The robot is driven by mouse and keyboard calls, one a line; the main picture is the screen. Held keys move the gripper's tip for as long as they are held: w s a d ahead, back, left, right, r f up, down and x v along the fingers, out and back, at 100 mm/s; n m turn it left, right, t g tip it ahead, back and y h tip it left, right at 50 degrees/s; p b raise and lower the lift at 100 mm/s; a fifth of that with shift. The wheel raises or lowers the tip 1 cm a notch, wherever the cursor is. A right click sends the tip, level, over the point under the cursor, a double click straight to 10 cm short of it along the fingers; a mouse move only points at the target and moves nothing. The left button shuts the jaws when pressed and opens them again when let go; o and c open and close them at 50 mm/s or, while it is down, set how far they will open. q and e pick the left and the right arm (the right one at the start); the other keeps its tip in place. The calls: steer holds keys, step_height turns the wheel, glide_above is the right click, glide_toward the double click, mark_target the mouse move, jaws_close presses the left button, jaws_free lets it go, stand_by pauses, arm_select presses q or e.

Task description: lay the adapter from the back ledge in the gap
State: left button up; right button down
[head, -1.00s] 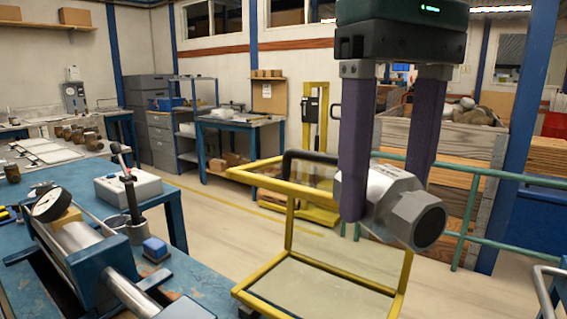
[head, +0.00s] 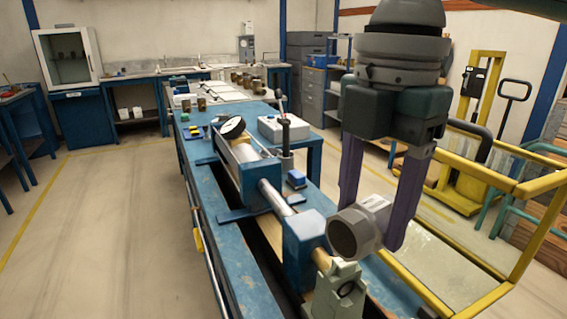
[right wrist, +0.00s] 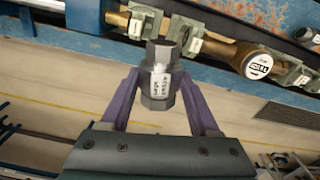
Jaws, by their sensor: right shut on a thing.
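The adapter is a grey metal piece with hexagonal ends and a white label. In the head view the adapter (head: 358,231) is between the purple fingers of my right gripper (head: 376,226), its round opening facing the camera. The gripper is shut on it, in the air over the near end of the blue testbench (head: 238,268). The right wrist view also shows the adapter (right wrist: 160,82), below a row of green-grey holders (right wrist: 145,22) and a brass meter (right wrist: 250,60). I cannot tell which space is the gap. My left gripper is out of view.
A blue clamp block (head: 304,240) and a green-grey holder (head: 338,291) stand on the bench near the adapter. A dial gauge (head: 232,127) and a lever (head: 284,122) are farther along. A yellow-framed cart (head: 455,265) stands at right. The floor at left is clear.

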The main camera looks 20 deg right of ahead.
step_height(320, 180, down, 12)
steer(key=d+n+b, duration=0.3)
steer(key=n+b, duration=0.2)
steer(key=n, duration=1.1)
steer(key=shift+s+f, duration=0.15)
steer(key=shift+s, duration=0.1)
steer(key=shift+w+a+f, duration=0.1)
steer(key=shift+f, duration=0.05)
steer(key=shift+f+p, duration=0.2)
steer(key=shift+p, duration=0.1)
steer(key=shift+f, duration=0.1)
